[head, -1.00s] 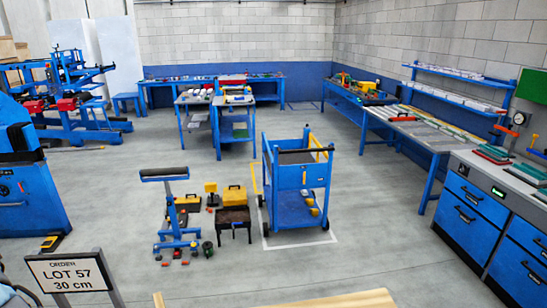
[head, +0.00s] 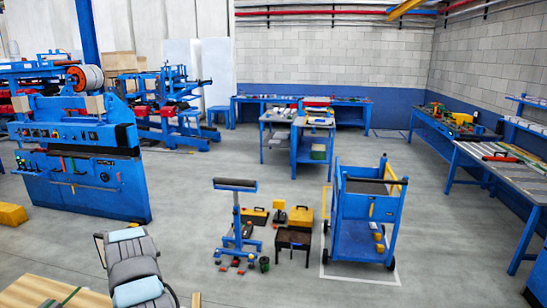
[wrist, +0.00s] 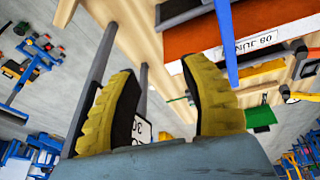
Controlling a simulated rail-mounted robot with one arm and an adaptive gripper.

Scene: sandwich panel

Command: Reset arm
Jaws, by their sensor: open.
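My gripper (wrist: 160,68) shows in the wrist view with its two yellow ribbed fingers spread wide apart. The gap between them holds nothing; a light wooden surface and a grey post show behind it. The task names no other object. I cannot make out the gripper in the head view. A grey jointed shape with pale blue pads (head: 135,265) stands at the lower left there, and I cannot tell whether it is my arm.
In the wrist view, an orange-red labelled panel (wrist: 225,38) and a blue bar (wrist: 226,45) appear near the right finger. In the head view, a blue cart (head: 365,225), a roller stand (head: 236,225) and a blue machine (head: 90,160) stand around open grey floor.

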